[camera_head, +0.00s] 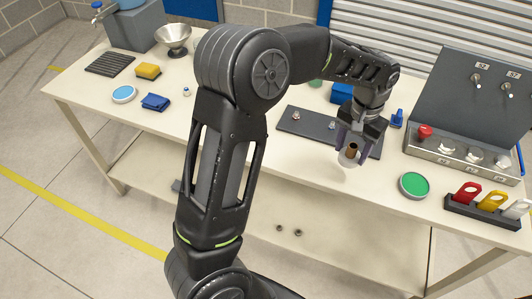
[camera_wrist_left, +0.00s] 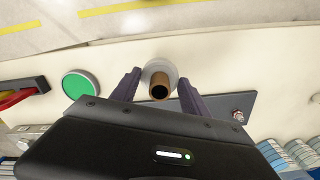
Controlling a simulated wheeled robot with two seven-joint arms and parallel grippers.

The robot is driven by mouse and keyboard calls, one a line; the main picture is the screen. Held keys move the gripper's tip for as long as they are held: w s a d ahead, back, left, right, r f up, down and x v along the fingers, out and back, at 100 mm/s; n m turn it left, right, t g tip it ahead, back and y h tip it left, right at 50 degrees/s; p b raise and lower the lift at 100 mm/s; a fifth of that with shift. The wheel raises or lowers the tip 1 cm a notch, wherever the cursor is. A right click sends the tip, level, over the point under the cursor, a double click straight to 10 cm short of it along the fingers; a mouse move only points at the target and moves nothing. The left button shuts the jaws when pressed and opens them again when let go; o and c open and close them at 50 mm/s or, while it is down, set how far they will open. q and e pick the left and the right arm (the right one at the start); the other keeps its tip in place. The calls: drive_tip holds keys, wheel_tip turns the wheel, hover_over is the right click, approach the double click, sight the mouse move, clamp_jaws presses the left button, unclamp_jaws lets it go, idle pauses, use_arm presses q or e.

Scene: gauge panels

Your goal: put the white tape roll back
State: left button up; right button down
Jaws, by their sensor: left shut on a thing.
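The white tape roll (camera_head: 343,160) has a brown core, and my left gripper (camera_head: 352,143) is shut on it. The roll hangs just below the fingertips, near the front right of the dark plate (camera_head: 302,124) on the table. In the left wrist view the roll (camera_wrist_left: 148,70) sits between the two dark fingers of my left gripper (camera_wrist_left: 158,84), with its brown core facing the camera. I cannot tell how high it is above the table. My right gripper is not in view.
A green disc (camera_head: 414,185) lies to the right of the roll.

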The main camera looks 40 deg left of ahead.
use_arm(q)
drive_tip(key=shift+a, duration=0.1)
drive_tip(key=s+a+r+n+b, duration=0.1)
drive_tip(key=s+a+n+b, duration=0.1)
drive_tip(key=a, duration=0.6)
drive_tip(key=s+a+r+n+b, duration=0.1)
drive_tip(key=s+a+b, duration=0.1)
drive_tip(key=a, duration=0.7)
drive_tip(key=shift+r+n+b, duration=0.3)
drive_tip(key=shift+n+b, duration=0.1)
drive_tip(key=shift+b, duration=0.5)
drive_tip(key=shift+f+p, duration=0.3)
drive_tip(key=shift+f, duration=2.85)
wheel_tip(320, 180, down, 4)
drive_tip(key=shift+s+r+p, duration=0.1)
drive_tip(key=shift+r+p, duration=0.15)
drive_tip(key=shift+p, duration=0.05)
drive_tip(key=shift+f, duration=0.15)
